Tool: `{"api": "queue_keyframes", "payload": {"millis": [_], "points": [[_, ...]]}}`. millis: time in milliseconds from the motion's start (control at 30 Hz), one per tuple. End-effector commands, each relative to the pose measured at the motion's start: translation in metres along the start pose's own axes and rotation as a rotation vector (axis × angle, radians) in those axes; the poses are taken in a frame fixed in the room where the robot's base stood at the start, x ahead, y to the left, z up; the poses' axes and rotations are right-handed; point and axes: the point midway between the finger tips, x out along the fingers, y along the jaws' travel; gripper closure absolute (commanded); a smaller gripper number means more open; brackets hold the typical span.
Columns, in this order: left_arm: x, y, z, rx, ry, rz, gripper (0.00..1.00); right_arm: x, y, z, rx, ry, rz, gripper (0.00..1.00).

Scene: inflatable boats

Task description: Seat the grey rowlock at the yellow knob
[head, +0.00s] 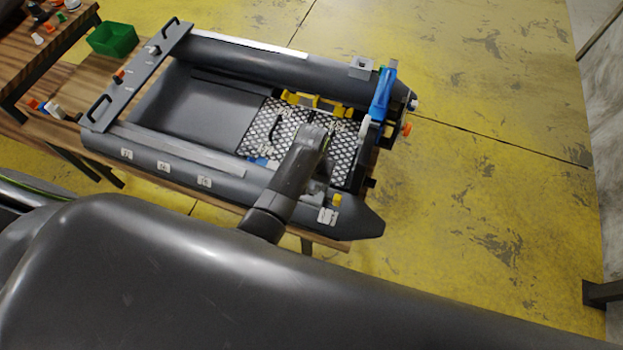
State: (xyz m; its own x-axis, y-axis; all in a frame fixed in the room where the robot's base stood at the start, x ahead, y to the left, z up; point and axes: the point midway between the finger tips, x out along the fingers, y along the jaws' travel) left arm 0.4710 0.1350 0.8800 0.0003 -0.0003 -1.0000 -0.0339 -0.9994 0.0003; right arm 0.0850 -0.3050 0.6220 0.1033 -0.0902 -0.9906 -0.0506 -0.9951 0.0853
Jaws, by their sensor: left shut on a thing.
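The yellow knob (337,200) stands on the near tube of the dark grey inflatable boat (225,188), close to the boat's right end. My left arm reaches over this tube, and its gripper (318,190) is mostly hidden behind the wrist. The gripper is shut on a small grey piece (315,199), apparently the grey rowlock, just left of the yellow knob. I cannot tell whether the piece touches the tube. My right gripper is not in view.
The boat lies on a wooden table (62,133). A blue-handled tool (382,92) stands at its right end. A checkered floor panel (345,160) lies inside. A green bin (113,39) stands at the back left. The yellow floor on the right is clear.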

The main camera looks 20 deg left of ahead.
Motion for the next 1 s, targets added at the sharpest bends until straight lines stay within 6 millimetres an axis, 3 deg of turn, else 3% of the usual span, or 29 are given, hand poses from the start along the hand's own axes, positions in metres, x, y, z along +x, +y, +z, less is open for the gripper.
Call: {"api": "queue_keyframes", "payload": {"millis": [1000], "points": [[0.017, 0.000, 0.000, 0.000, 0.001, 0.000, 0.65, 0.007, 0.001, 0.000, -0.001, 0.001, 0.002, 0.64]]}}
